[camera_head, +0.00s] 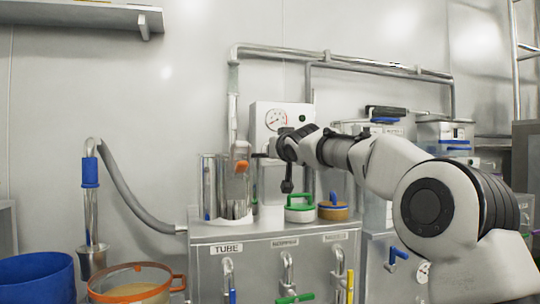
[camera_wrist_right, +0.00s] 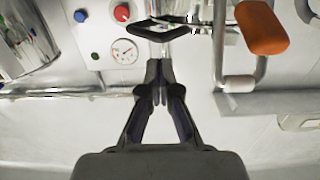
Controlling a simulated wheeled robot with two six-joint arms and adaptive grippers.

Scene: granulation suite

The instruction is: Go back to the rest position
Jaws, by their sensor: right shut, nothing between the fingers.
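My right arm comes in from the right in the head view and reaches over the cabinet. Its dark gripper (camera_head: 287,186) is in front of the white gauge panel (camera_head: 268,117), above the cabinet top. In the right wrist view the gripper's fingers (camera_wrist_right: 159,80) are closed together with nothing between them. The panel's dial gauge (camera_wrist_right: 124,51) and its red button (camera_wrist_right: 122,12) show beyond the fingers. My left gripper is not in view.
On the cabinet top (camera_head: 262,228) stand metal cylinders (camera_head: 208,182), a green-lidded jar (camera_head: 299,208) and a blue-handled jar (camera_head: 333,208). An orange handle (camera_head: 241,167) hangs on the vertical pipe. A blue bucket (camera_head: 37,281) and an orange-rimmed tub (camera_head: 136,284) are lower left.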

